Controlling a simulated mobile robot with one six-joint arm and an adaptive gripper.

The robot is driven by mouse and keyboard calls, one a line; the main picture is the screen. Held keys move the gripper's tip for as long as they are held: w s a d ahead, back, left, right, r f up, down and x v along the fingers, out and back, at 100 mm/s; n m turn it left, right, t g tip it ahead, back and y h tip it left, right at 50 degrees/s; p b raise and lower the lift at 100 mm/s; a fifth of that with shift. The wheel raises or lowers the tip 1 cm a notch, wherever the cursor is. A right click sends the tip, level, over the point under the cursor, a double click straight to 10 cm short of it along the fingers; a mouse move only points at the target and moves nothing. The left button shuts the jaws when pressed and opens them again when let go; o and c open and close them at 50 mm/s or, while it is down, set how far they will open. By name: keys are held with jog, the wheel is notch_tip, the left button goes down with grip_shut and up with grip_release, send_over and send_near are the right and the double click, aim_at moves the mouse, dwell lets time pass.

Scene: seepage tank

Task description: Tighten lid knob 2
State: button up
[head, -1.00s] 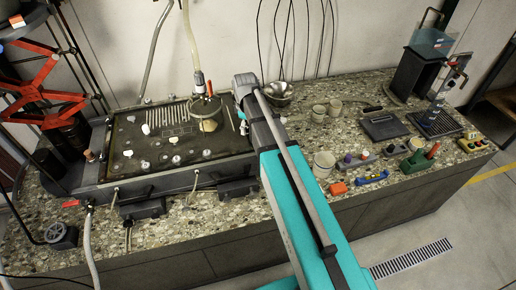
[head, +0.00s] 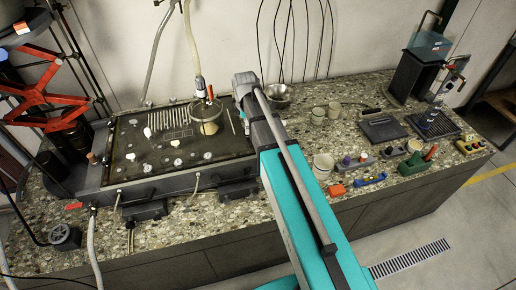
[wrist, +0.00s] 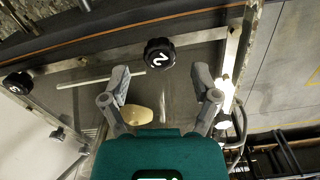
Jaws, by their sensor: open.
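Lid knob 2 (wrist: 159,54) is a black lobed knob marked with a white 2, seen in the wrist view just beyond my gripper (wrist: 160,78). My gripper is open, its two grey fingers apart on either side below the knob. Nothing is between the fingertips, and they appear clear of the knob. The seepage tank (head: 150,186) stands on the left of the counter in the head view. My arm hides its right end there, and I cannot make out knob 2 or the fingers in that view.
In the wrist view, another black knob (wrist: 17,83) is at the left and a pale rod (wrist: 100,79) lies left of knob 2. In the head view, a glass ring (head: 207,115) with a hose stands over the tank. Cups, blocks and tools occupy the counter's right side.

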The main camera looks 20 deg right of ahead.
jog(key=shift+r+p, duration=5.5)
jog(key=shift+r, duration=0.35)
jog(key=s+f+m+b, duration=1.1)
jog(key=s+m, duration=0.3)
jog(key=m, duration=0.2)
jog(key=shift+s+d, duration=0.15)
jog(key=shift+d, duration=0.05)
jog(key=shift+f, duration=0.1)
jog(key=w+r+n+p, duration=1)
jog(key=w+r+p, duration=0.1)
jog(key=w, duration=0.3)
jog(key=shift+w+a, duration=0.25)
jog(key=shift+a, duration=0.1)
jog(key=shift+f, duration=0.15)
